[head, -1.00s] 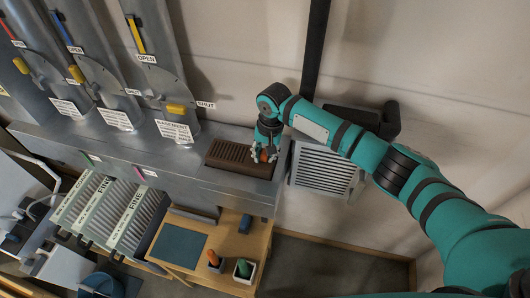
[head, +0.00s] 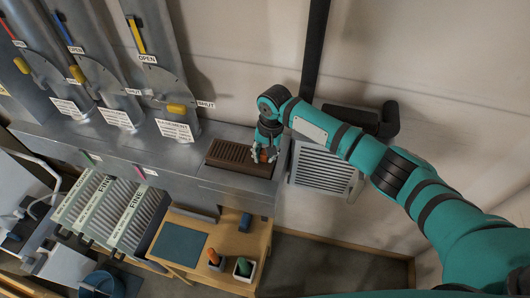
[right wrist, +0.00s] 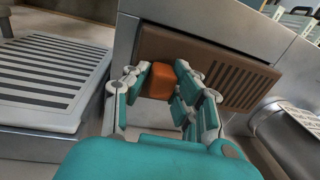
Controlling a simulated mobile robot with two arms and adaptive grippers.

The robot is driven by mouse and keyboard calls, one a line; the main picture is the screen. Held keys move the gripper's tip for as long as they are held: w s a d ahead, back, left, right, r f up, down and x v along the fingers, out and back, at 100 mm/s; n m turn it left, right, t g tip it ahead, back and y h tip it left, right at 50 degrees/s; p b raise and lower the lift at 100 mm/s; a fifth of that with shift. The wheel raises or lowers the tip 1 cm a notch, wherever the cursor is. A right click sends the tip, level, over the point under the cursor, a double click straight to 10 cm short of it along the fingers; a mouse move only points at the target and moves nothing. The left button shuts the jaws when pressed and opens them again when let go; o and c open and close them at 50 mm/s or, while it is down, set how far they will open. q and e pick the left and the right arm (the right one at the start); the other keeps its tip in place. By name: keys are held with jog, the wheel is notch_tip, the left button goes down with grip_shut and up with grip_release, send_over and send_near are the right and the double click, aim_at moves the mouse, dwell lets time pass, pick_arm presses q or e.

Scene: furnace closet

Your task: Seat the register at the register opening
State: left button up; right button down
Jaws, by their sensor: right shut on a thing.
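The register (head: 236,155) is a brown slotted plate with an orange grip block (right wrist: 160,82) at one end. It lies on the grey metal duct (head: 236,191), at the duct's right end in the head view. My right gripper (head: 267,154) is shut on the orange block from above. The wrist view shows the block between the fingers and the brown slotted part (right wrist: 232,78) behind them. The register opening is not visible; the register covers that area. I cannot tell whether the register is flush. My left gripper is out of view.
A pale louvred grille (head: 321,166) stands just right of the duct, close to my right arm. Ducts with yellow levers (head: 178,109) rise behind and left. A wooden bench (head: 224,246) with small pots is below. A black pipe (head: 316,48) runs up the wall.

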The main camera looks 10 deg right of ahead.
jog(key=shift+a+f+b, duration=0.1)
jog(key=shift+f+b, duration=0.2)
jog(key=shift+f, duration=0.7)
jog(key=c, duration=1)
grip_release()
jog(key=shift+c, duration=0.2)
jog(key=shift+s+d+r+p, duration=0.1)
jog(key=shift+r+p, duration=0.1)
jog(key=shift+r, duration=0.4)
jog(key=shift+d+r+p, duration=0.1)
jog(key=shift+r+p, duration=0.05)
jog(key=shift+r, duration=0.4)
jog(key=shift+s+d+r, duration=0.1)
jog(key=shift+d+r, duration=0.05)
jog(key=shift+r, duration=1.25)
jog(key=shift+d+r, duration=0.15)
jog(key=shift+r, duration=1.25)
